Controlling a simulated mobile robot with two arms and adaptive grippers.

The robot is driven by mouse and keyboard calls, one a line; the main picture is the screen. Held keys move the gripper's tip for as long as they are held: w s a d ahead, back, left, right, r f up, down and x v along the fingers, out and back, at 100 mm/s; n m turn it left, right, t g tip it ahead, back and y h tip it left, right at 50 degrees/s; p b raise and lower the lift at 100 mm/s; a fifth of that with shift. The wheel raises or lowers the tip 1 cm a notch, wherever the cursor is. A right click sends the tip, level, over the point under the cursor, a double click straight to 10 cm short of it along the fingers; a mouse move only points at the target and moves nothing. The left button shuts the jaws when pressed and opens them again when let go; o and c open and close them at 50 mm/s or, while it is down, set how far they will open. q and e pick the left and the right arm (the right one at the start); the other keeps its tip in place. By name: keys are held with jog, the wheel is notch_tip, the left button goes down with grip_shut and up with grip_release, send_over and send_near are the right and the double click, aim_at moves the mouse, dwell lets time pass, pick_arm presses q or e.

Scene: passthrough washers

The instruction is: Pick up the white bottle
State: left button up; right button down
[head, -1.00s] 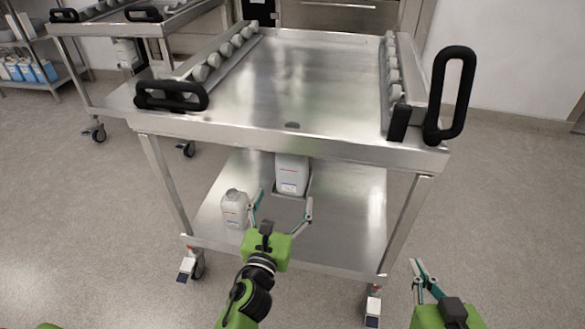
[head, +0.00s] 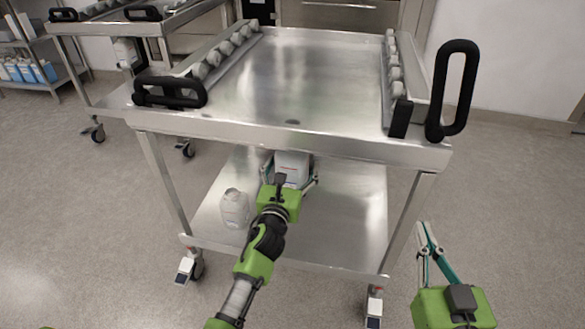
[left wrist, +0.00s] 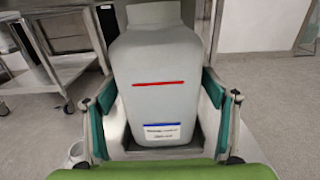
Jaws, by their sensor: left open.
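A large white bottle (head: 292,166) with a red line and a label stands upright on the cart's lower shelf, partly hidden by the top shelf and my left gripper. It fills the middle of the left wrist view (left wrist: 160,65). My left gripper (head: 291,176) is open, with one finger on each side of this bottle; whether the pads touch it I cannot tell. A smaller white bottle (head: 235,207) stands on the same shelf to the left. My right gripper (head: 425,228) is outside the cart at lower right, holding nothing visible; its opening is unclear.
The steel cart's top shelf (head: 300,85) overhangs the lower shelf (head: 335,235). Black handles (head: 171,93) and rows of rollers line its sides. Cart legs (head: 406,225) stand at either side. Another cart (head: 82,60) is behind left. The floor around is clear.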

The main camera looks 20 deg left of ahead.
aim_at(289, 171)
pick_arm(q)
jog(key=c, duration=1.5)
jog(key=shift+w+r, duration=0.1)
jog(key=shift+r, duration=0.05)
jog(key=c, duration=0.3)
pick_arm(e)
jog(key=shift+r, duration=0.1)
pick_arm(q)
jog(key=shift+c, duration=0.2)
